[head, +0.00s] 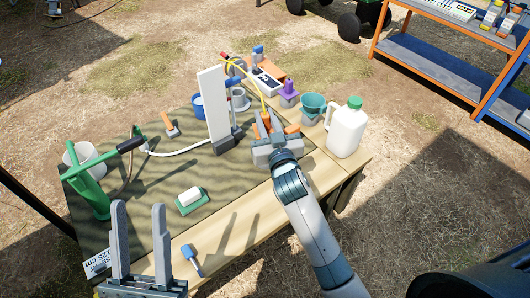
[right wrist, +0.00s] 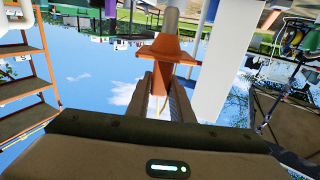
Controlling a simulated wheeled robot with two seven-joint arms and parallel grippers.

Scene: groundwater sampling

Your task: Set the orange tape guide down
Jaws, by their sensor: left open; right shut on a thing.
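The orange tape guide (head: 263,128) is at my right gripper (head: 268,125), near the table's right side. In the right wrist view the guide (right wrist: 166,48) is a flared orange piece between the two fingers of the right gripper (right wrist: 168,85), which is shut on it. My right gripper hides part of the guide in the head view, and I cannot tell whether its underside touches anything. My left gripper (head: 138,207) is open and empty over the table's front left edge, with both fingers pointing up in the picture.
A white upright board (head: 213,100) stands left of the right gripper. A yellow line (head: 250,80) runs behind it. A teal funnel (head: 312,103), purple-topped item (head: 288,91) and white jug (head: 346,130) stand to the right. A green pump (head: 88,185) and soap dish (head: 192,203) are left.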

